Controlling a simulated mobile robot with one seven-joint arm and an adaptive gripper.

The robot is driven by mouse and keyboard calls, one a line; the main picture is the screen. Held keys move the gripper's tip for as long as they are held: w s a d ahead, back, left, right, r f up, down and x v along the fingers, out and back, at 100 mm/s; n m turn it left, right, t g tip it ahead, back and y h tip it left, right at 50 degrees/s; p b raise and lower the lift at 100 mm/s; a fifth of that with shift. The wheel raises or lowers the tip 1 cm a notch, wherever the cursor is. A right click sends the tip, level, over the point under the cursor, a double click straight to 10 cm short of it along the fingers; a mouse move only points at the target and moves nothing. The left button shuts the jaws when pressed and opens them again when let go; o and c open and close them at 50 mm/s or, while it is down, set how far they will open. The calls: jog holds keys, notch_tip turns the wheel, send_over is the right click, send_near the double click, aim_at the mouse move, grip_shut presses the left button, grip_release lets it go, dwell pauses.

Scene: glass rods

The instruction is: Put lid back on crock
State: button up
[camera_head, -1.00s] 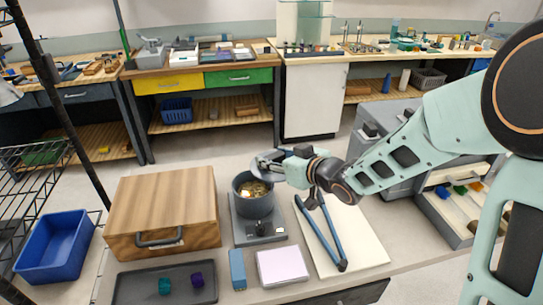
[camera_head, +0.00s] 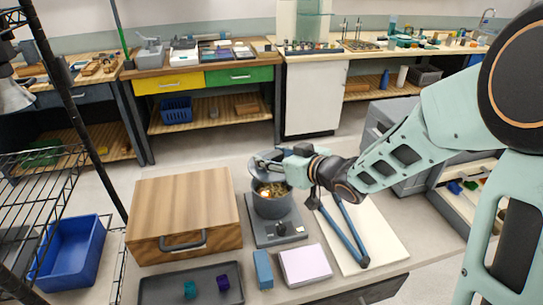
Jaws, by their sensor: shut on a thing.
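The crock (camera_head: 271,207) is a dark grey round pot standing on a grey burner unit (camera_head: 258,240) with a black knob. Its mouth is open at the front, showing yellowish contents and a bright glow. My gripper (camera_head: 279,161) is shut on the lid (camera_head: 262,165), a grey disc that looks tilted. The lid is above the back part of the crock's mouth, apparently clear of the rim. The gripper reaches in from the right and hides part of the lid and of the crock's right rim.
A wooden box (camera_head: 184,213) with a dark handle stands left of the burner. A dark tray (camera_head: 160,291), a blue block (camera_head: 263,270) and a pink-topped pad (camera_head: 305,266) lie in front. Blue-handled tongs (camera_head: 345,235) lie on a white board (camera_head: 382,240) at right.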

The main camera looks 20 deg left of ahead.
aim_at(280, 178)
jog(key=shift+f+b, duration=2.35)
jog(key=shift+f, duration=0.35)
jog(key=shift+f+b, duration=0.35)
jog(key=shift+f, duration=0.25)
jog(key=o, duration=1)
jog(key=shift+p+v, duration=1.1)
jog(key=shift+v, duration=0.85)
jog(key=p+v, duration=0.3)
jog(key=v, duration=0.4)
jog(key=shift+p, duration=0.4)
jog(key=shift+d, duration=0.1)
